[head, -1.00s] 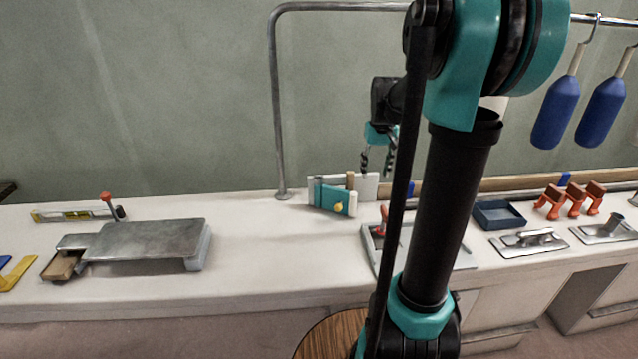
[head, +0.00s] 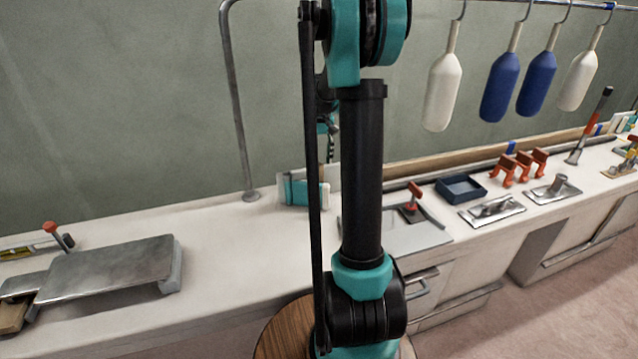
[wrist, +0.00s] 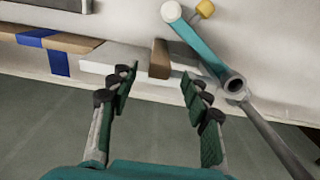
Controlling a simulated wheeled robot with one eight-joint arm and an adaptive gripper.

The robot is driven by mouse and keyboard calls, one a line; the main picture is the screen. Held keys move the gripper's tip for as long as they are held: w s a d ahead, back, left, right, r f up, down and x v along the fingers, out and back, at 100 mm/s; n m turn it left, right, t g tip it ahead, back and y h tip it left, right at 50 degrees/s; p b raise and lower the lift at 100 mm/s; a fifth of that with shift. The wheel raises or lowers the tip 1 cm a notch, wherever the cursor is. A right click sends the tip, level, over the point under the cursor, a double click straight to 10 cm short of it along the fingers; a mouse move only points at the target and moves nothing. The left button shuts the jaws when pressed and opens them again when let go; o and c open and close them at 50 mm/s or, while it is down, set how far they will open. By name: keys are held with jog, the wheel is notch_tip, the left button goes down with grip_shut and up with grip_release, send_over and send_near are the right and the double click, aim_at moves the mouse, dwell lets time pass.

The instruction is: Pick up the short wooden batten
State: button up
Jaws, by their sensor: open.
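A short brown wooden batten (wrist: 160,58) shows in the wrist view, against a white block (wrist: 98,68) near the wall side of the bench. It lies just beyond and between my fingertips, apart from them as far as I can tell. My gripper (wrist: 158,76) is open with nothing between its fingers. In the head view my gripper (head: 330,150) is small and partly covered by my arm, above the white block and a teal piece (head: 297,190).
A long wooden batten with blue bands (wrist: 38,38) is at the left. A metal post (head: 240,120) stands left of the gripper. Open bench lies in front.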

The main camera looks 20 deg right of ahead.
aim_at(320, 178)
jog(key=shift+f, duration=4.3)
grip_shut()
